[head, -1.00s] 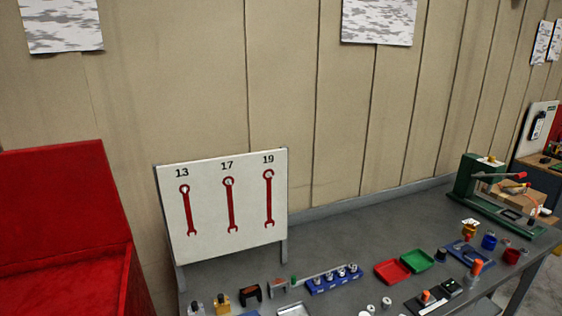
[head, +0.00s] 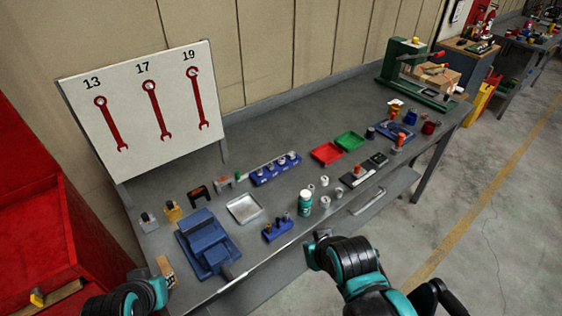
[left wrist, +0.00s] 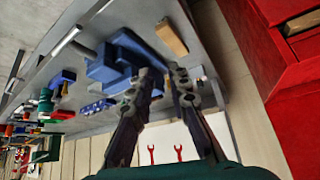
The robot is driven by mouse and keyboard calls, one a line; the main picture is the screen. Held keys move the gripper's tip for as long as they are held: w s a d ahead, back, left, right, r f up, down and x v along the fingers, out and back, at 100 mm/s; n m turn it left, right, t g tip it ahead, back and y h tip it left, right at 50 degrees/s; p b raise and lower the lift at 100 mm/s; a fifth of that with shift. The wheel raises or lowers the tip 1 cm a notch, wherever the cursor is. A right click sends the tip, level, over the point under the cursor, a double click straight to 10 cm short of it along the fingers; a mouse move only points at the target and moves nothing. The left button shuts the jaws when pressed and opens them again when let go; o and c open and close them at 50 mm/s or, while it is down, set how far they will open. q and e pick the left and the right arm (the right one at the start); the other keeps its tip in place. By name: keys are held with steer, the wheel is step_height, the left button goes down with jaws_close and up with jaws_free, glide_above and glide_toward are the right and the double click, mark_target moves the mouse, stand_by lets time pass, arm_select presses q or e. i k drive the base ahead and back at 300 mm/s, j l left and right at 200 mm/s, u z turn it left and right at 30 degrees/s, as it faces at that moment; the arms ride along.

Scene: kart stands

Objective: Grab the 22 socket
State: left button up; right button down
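A blue rack (head: 275,172) of metal sockets stands at mid-bench. A smaller blue holder (head: 279,231) with several dark and brown-topped pieces sits near the front edge. Size marks are too small to read, so I cannot tell which piece is the 22 socket. In the left wrist view, my left gripper (left wrist: 163,72) has its two fingers apart with nothing between them, near the blue vise and a tan block. In the head view, my left arm is at the bottom left. My right arm reaches in at the bottom centre, by the bench's front edge; its fingertips are not clear.
A blue vise (head: 207,243), tan block (head: 167,271), metal tray (head: 244,208) and teal bottle (head: 305,202) crowd the front left. Red (head: 326,153) and green (head: 349,141) trays lie further right. A wrench board (head: 145,110) stands behind; a red cabinet (head: 40,215) is left.

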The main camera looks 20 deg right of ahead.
mark_target(281, 160)
steer(key=i+l+z, duration=0.25)
steer(key=z, duration=0.2)
steer(key=i+l+z, duration=0.3)
steer(key=z, duration=0.15)
steer(key=i+l+z, duration=0.2)
steer(key=z, duration=0.2)
steer(key=i+j, duration=0.05)
steer(key=i, duration=0.05)
